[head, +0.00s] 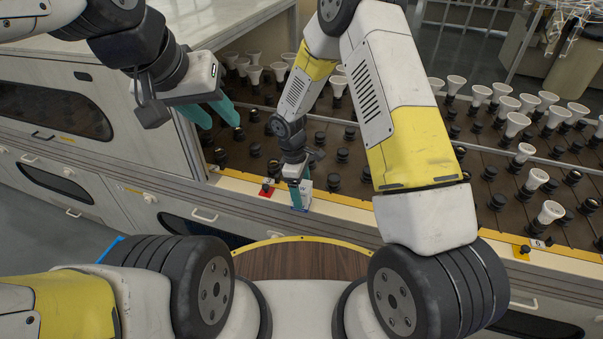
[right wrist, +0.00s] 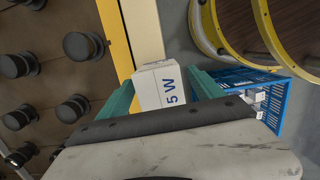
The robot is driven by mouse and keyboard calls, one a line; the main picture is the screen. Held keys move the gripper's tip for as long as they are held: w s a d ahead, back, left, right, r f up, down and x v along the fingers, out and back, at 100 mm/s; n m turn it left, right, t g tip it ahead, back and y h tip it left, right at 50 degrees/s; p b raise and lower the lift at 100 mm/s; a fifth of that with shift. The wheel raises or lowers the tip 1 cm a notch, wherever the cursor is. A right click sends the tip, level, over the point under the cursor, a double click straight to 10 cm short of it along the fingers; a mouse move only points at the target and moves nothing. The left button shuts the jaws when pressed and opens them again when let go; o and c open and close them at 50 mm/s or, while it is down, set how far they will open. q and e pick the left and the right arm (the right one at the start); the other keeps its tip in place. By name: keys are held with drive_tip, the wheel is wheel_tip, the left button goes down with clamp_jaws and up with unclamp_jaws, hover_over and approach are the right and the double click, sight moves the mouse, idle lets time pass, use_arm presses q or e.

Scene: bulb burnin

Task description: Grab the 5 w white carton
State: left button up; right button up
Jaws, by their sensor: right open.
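The white carton (right wrist: 161,86), marked "5 W" in blue, lies between the two teal fingers of my right gripper (right wrist: 163,92) in the right wrist view. The fingers stand apart on either side of it; whether either one touches it I cannot tell. In the head view my right gripper (head: 299,194) points down at the front ledge of the bench, and a small part of the white carton (head: 306,188) shows beside its fingers. My left gripper (head: 215,115) is open and empty, over the left end of the bulb rack.
A dark rack (head: 480,150) of sockets, several holding white bulbs, spreads behind the yellow ledge (head: 345,199). A red piece (head: 266,188) sits left of my right gripper. A blue crate (right wrist: 233,76) with white boxes and a yellow-rimmed round wooden top (head: 300,260) are close by.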

wheel_tip(320, 180, down, 2)
drive_tip(key=shift+d, duration=0.15)
drive_tip(key=c, duration=1.5)
drive_tip(key=shift+r, duration=0.2)
